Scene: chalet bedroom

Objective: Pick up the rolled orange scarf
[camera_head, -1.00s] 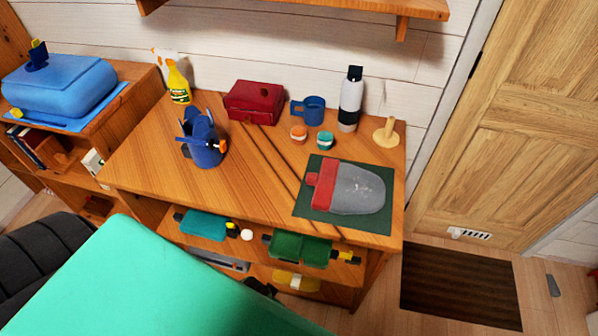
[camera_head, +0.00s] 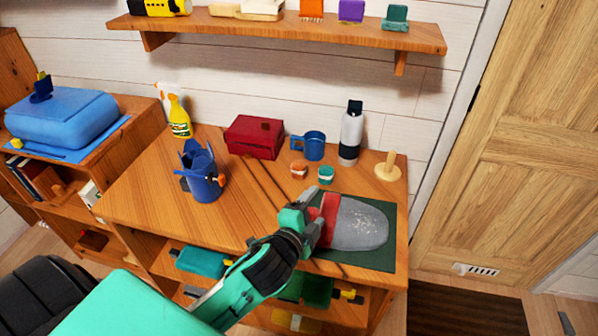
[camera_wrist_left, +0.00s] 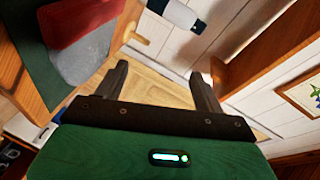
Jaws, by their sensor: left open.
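An orange item (camera_head: 312,10) with a fringe-like lower edge stands on the wall shelf, cut by the top of the head view; it looks most like the rolled scarf, but I cannot be sure. A smaller orange piece with a pale band (camera_head: 299,168) sits on the desk. My left gripper (camera_head: 314,208) is over the desk beside the grey and red mitten-shaped item (camera_head: 358,223), well below the shelf. In the left wrist view its fingers (camera_wrist_left: 160,72) are apart with nothing between them. My right gripper is not in view.
The shelf (camera_head: 260,30) also holds a purple item (camera_head: 351,11) and a teal item (camera_head: 396,17). On the desk (camera_head: 135,187) stand a blue holder (camera_head: 205,185), red box (camera_head: 254,138), blue mug (camera_head: 314,146), bottle (camera_head: 350,135) and wooden peg stand (camera_head: 388,168).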

